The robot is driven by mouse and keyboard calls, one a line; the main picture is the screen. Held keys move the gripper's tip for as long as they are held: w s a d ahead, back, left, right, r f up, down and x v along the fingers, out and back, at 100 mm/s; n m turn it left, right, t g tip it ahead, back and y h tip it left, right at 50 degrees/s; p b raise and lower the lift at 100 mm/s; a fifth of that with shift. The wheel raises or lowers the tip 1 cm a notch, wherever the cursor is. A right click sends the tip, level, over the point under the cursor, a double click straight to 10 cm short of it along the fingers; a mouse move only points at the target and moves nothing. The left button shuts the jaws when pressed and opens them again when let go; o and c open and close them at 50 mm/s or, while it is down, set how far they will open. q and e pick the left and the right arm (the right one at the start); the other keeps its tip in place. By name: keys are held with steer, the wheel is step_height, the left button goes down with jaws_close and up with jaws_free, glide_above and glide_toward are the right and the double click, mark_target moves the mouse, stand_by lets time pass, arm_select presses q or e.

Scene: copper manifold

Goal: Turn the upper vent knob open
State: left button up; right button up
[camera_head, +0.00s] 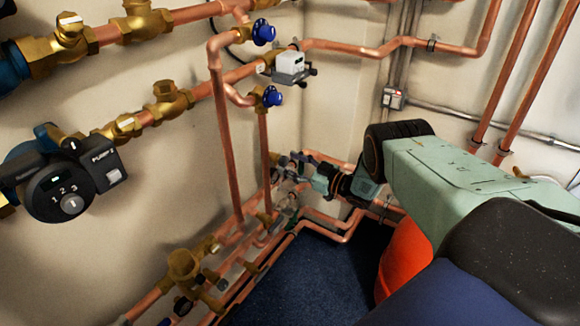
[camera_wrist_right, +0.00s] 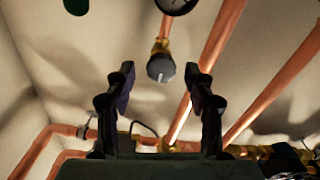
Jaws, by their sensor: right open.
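In the right wrist view, a round dark grey knob (camera_wrist_right: 161,67) with a pale pointer mark sits on a brass fitting on a copper pipe. I cannot tell for sure if it is the upper vent knob. My right gripper (camera_wrist_right: 160,85) is open and empty. Its two dark fingers stand apart, one on each side of the knob in the picture, with no clear contact. In the head view my right gripper (camera_head: 296,168) reaches in among the pipes near the corner, and the knob there is too small to make out. My left gripper is not in view.
A gauge (camera_wrist_right: 177,4) sits above the knob at the picture's top edge. Slanting copper pipes (camera_wrist_right: 212,50) run close to the right finger. In the head view, blue-handled valves (camera_head: 272,96) and a pump (camera_head: 62,188) are on the left wall. Dark blue floor (camera_head: 315,280) is clear.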

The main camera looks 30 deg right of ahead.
steer(key=shift+w+a+r, duration=0.1)
steer(key=shift+w+a, duration=0.15)
steer(key=shift+c, duration=0.7)
steer(key=c, duration=0.4)
jaws_close()
